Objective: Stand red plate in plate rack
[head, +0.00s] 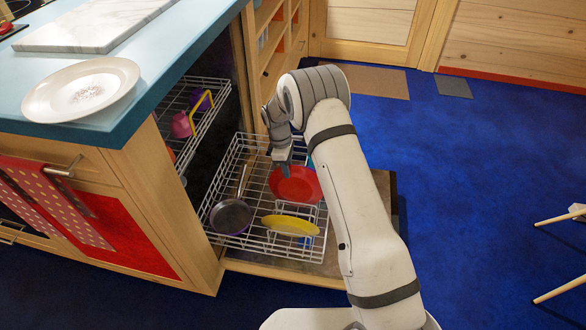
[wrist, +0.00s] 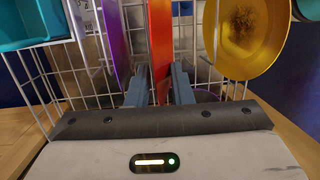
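The red plate (head: 296,186) is at the lower wire rack (head: 252,246) of the open dishwasher, in its far right part. My gripper (head: 285,170) reaches down to the plate's upper left edge. In the wrist view the red plate (wrist: 160,45) is edge-on and upright between the two grey fingers (wrist: 159,88), which appear closed on it. Whether its lower edge rests in a slot is hidden. A yellow plate (head: 290,225) leans in the front of the rack; a yellow dish with a brown stain (wrist: 243,35) is at right in the wrist view.
A dark pan (head: 231,216) lies in the rack's left part. The upper rack (head: 205,105) holds pink and purple dishes. A purple dish (wrist: 114,40) and a teal container (wrist: 28,22) stand left of the red plate. A white plate (head: 80,90) is on the counter.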

